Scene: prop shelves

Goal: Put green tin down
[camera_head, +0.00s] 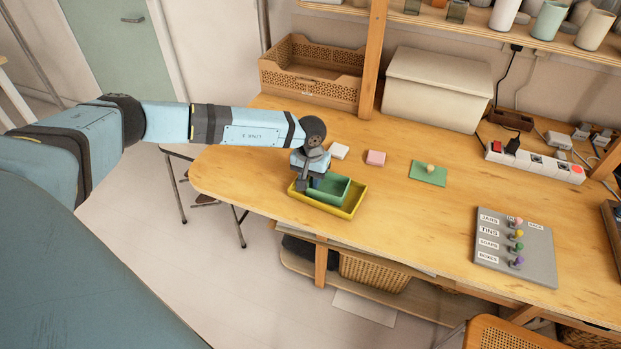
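The green tin (335,192), an open rectangular box, is within the outline of a larger yellow tin (349,211) near the front edge of the wooden table. Whether it rests on the yellow tin's floor or hangs just above it, I cannot tell. My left gripper (310,184) points down at the left end of the green tin, at its wall. The fingertips are small and partly hidden, so their grip on the wall is unclear. My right gripper is not in view.
Behind the tins on the table (435,222) lie a white block (339,151), a pink block (376,158) and a green mat (428,173) with a small round knob. A grey labelled board (515,247) lies at right. A wicker basket (313,72) and cream box (437,88) stand behind.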

